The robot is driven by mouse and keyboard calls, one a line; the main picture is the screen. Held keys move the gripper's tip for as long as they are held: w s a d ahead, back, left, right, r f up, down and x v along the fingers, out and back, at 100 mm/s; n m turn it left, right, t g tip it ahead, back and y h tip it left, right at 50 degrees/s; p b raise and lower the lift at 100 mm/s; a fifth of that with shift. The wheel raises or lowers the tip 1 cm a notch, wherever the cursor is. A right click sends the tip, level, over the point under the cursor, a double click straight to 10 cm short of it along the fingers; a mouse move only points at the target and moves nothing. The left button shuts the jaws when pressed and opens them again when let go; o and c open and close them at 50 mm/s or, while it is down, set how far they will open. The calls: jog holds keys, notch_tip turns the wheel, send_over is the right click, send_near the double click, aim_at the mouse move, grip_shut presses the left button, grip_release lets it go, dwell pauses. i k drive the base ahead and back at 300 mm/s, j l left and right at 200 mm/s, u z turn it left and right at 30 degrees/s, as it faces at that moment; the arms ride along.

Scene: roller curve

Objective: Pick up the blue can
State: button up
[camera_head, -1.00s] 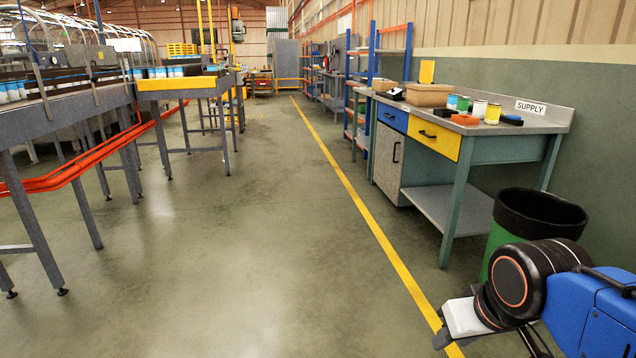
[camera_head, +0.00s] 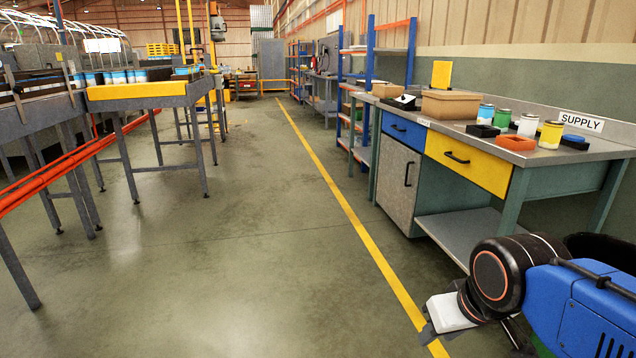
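The blue can (camera_head: 486,114) stands upright on the supply bench (camera_head: 590,150) at the right, at the left end of a group of cans. A green can (camera_head: 502,118), a white can (camera_head: 527,124) and a yellow can (camera_head: 551,134) stand to its right. My gripper (camera_head: 436,328) is at the lower right, low over the floor and well below and in front of the bench. Its fingers are small and partly hidden, so I cannot tell whether they are open or shut.
On the bench are an orange tray (camera_head: 515,143), dark trays (camera_head: 483,130) and a cardboard box (camera_head: 451,104). A dark bin (camera_head: 600,250) stands behind my arm at right. Conveyor tables with several cans line the left. The floor between is clear.

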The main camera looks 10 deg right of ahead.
aim_at(486, 113)
jog(key=i+j+z, duration=0.1)
jog(key=i, duration=1.55)
